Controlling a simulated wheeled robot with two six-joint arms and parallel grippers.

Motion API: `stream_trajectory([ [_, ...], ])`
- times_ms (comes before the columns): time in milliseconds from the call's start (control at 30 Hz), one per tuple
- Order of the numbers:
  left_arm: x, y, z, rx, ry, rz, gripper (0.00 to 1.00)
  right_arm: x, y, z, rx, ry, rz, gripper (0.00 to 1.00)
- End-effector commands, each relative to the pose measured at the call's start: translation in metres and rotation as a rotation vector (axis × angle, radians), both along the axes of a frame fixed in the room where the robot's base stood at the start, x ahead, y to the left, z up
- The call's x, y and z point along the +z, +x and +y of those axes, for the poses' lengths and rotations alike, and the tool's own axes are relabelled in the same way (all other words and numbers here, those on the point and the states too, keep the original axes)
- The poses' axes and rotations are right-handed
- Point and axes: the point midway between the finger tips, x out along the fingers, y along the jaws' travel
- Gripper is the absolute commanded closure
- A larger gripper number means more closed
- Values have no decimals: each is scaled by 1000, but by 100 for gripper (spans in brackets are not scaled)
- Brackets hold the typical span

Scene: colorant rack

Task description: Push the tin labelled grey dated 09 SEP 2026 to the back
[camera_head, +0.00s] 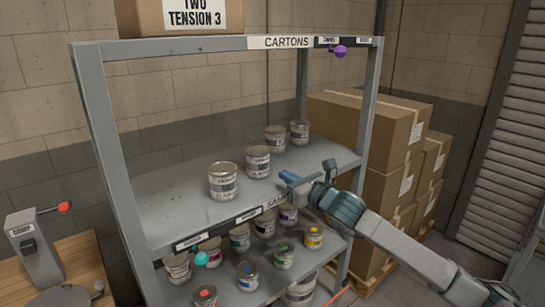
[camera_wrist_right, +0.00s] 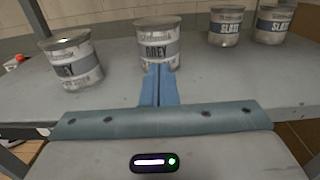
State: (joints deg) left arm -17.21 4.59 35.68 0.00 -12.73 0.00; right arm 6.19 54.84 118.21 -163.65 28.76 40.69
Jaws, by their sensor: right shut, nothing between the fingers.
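Two grey tins stand upright on the upper shelf (camera_head: 180,205). One (camera_head: 223,182) is at the left; it shows in the right wrist view (camera_wrist_right: 70,60) with its label partly cut to "EY". The other (camera_head: 258,161) is farther right; its label reads GREY in the right wrist view (camera_wrist_right: 158,32). The dates are too small to read. My right gripper (camera_head: 286,176) is shut and empty over the shelf. Its fingertips (camera_wrist_right: 158,70) point at the middle grey tin and overlap its lower part in the wrist view; a gap shows in the head view. My left gripper is out of view.
Two slate tins (camera_wrist_right: 225,25) (camera_wrist_right: 275,24) stand right of the grey ones, towards the shelf's far end. Several paint tins crowd the lower shelf (camera_head: 248,277). A shelf post (camera_head: 358,110) rises beside my right arm. Cartons (camera_head: 365,125) are stacked at the right.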

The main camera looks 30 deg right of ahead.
Motion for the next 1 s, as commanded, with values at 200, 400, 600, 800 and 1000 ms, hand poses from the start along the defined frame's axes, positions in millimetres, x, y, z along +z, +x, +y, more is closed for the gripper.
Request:
stream_trajectory([
  [200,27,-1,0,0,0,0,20,4,18,1,-4,8,1,100],
  [400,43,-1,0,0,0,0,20,4,39,4,-2,7,0,100],
  [600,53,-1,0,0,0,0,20,2,58,5,-1,4,-1,100],
  [800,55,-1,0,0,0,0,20,0,66,6,-1,1,0,100],
  [1000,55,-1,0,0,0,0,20,-1,66,6,0,0,1,100],
])
